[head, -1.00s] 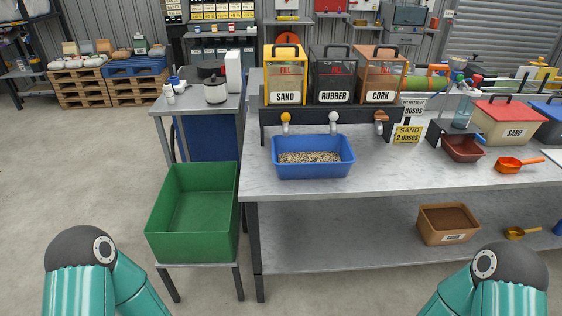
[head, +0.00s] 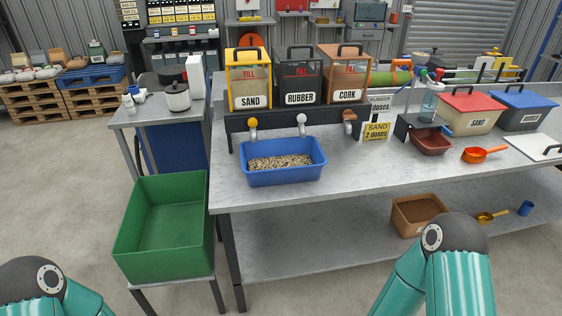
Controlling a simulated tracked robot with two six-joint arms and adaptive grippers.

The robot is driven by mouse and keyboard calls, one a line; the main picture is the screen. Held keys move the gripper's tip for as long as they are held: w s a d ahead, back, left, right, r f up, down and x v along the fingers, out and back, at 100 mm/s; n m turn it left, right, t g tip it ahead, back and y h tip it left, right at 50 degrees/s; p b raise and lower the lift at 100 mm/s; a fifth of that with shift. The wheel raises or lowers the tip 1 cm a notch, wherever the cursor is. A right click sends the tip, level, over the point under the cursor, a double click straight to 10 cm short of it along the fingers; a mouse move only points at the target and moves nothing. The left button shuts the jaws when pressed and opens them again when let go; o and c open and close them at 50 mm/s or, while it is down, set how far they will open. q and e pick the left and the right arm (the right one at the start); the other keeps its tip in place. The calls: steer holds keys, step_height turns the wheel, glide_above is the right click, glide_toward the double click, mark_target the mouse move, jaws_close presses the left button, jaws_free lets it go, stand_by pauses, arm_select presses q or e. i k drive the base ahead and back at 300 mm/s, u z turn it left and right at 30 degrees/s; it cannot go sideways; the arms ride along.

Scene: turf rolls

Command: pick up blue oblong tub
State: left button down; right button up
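The blue oblong tub (head: 283,176) stands upright on the grey workbench, near its left front edge. It holds a layer of speckled tan grains. It sits in front of the spouts under the sand and rubber dispensers. My two arms show only as teal links at the bottom left and bottom right of the head view. Both grippers are out of the picture, and neither arm in view touches the tub.
A green bin (head: 166,229) stands left of the workbench (head: 365,178). Sand (head: 249,79), rubber (head: 299,76) and cork (head: 343,73) dispensers stand behind the tub. A yellow sign (head: 376,131), a reddish-brown bowl (head: 430,142) and an orange scoop (head: 480,154) are to the right.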

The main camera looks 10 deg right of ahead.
mark_target(265, 163)
steer(key=i, duration=0.85)
